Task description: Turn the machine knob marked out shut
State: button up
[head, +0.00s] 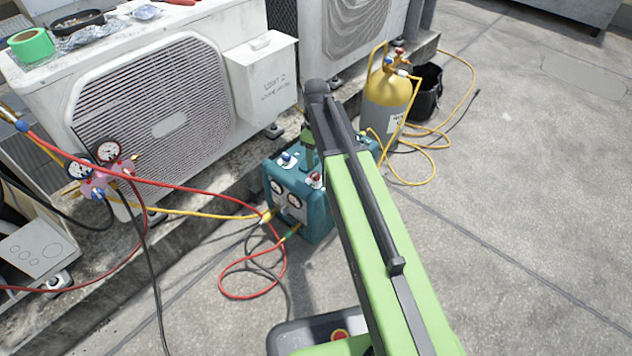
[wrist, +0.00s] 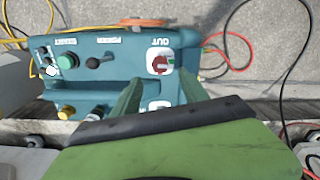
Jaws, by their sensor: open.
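The teal machine (head: 318,222) stands on the ground with two gauges on its front and a blue knob (head: 287,158) and a red knob (head: 315,180) on top. In the head view my arm hides part of the machine.
A yellow-topped cylinder (head: 386,100) and black bucket (head: 425,92) stand behind the machine. A condenser (head: 150,80) is at left. Red hose (head: 250,297) and yellow hoses lie around. A green button (wrist: 66,61) and black switch (wrist: 93,62) share the top. Right-hand floor is clear.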

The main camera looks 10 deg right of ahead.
aim_at(316, 174)
notch_tip(316, 174, down, 8)
jog(key=b, duration=0.6)
jog(key=shift+r, duration=0.2)
grip_shut()
